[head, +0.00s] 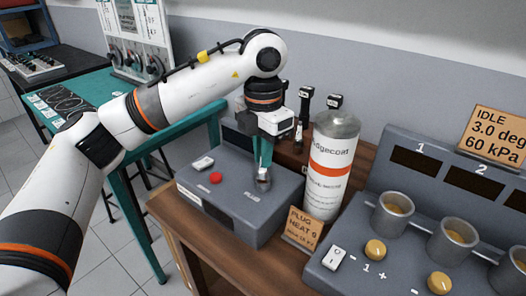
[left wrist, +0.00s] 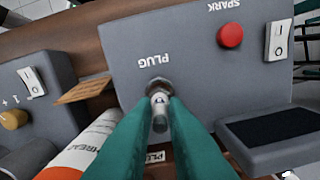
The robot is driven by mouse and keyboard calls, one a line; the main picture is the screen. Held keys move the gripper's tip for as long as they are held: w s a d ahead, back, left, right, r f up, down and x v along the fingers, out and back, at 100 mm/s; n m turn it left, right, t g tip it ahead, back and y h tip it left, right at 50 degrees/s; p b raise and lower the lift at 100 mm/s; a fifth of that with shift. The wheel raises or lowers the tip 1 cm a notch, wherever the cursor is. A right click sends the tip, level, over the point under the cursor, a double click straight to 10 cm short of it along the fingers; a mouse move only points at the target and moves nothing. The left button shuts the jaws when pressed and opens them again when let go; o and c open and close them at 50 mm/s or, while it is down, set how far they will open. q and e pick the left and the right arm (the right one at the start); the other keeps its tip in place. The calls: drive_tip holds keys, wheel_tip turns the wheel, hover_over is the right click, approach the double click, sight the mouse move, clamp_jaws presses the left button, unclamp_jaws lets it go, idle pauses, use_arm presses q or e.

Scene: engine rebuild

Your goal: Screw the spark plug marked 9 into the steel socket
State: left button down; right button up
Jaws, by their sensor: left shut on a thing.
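A grey box (head: 240,195) with a red button and a white rocker switch stands on the wooden bench. Its steel socket (left wrist: 158,84) is beside the word PLUG. My left gripper (head: 263,178) points down over the socket, its teal fingers shut on a spark plug (left wrist: 160,108). The plug's lower end meets the socket in the left wrist view; how deep it sits I cannot tell. A mark shows on the plug but is too small to read. A tan card (head: 302,227) in front of the box reads PLUG HEAT 9. My right gripper is out of view.
A tall white can (head: 328,185) with an orange band stands close right of the box. Black-topped items (head: 306,97) stand behind. A grey console (head: 400,255) with metal cups and yellow knobs fills the right. A teal table (head: 100,95) is at the left.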

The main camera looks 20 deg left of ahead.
use_arm(q)
drive_tip(key=m, duration=0.3)
drive_tip(key=shift+m, duration=0.3)
drive_tip(key=m, duration=1.1)
drive_tip(key=c, duration=1.4)
unclamp_jaws()
drive_tip(key=shift+o, duration=0.2)
drive_tip(key=shift+r, duration=0.15)
drive_tip(key=shift+r+p, duration=2.95)
drive_tip(key=shift+r, duration=1.2)
drive_tip(key=shift+f, duration=0.1)
